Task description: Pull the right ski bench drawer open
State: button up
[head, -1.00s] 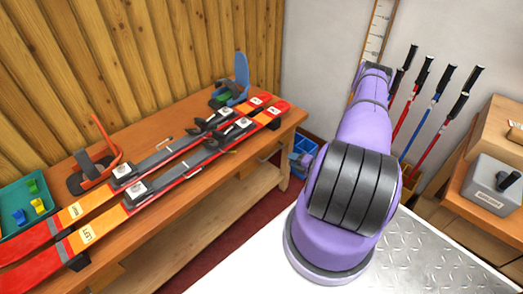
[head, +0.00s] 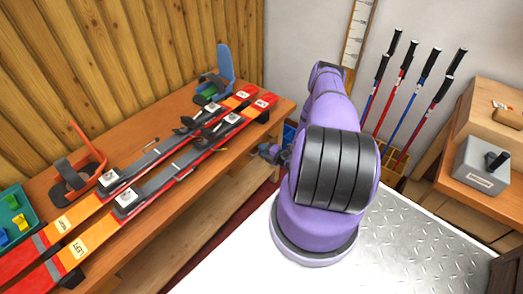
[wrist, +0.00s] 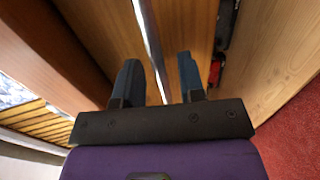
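The ski bench (head: 150,128) stands on the left in the head view. In the wrist view its brown wooden front (wrist: 187,22) lies ahead, with a thin silver bar handle (wrist: 148,35) running along it. My gripper (wrist: 158,65) is open, with one dark finger on each side of the bar. No contact with the bar can be made out. In the head view a small part of my gripper (head: 270,153) shows beside the bench's right end. My arm hides much of that area. The drawer's outline and any opening gap cannot be made out.
Two red-orange skis (head: 104,226), a teal tray (head: 18,222) and a blue boot-shaped item (head: 224,70) are on the bench top. Ski poles (head: 410,110) lean at the wall. A grey box (head: 481,164) sits on the right. Red floor (wrist: 290,135) lies beside the bench.

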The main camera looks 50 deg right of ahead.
jog(key=shift+w+f, duration=0.1)
jog(key=shift+w, duration=0.5)
grip_shut()
jog(key=f+v, duration=0.2)
jog(key=v, duration=1)
jog(key=s+f+v, duration=0.1)
jog(key=f+v, duration=0.2)
jog(key=v, duration=1)
jog(key=shift+s, duration=0.35)
jog(key=shift+a, duration=0.1)
grip_release()
jog(key=shift+s, duration=0.1)
jog(key=a+v, duration=0.1)
jog(key=v, duration=0.9)
jog(key=shift+s+d, duration=0.3)
jog(key=shift+d, duration=0.15)
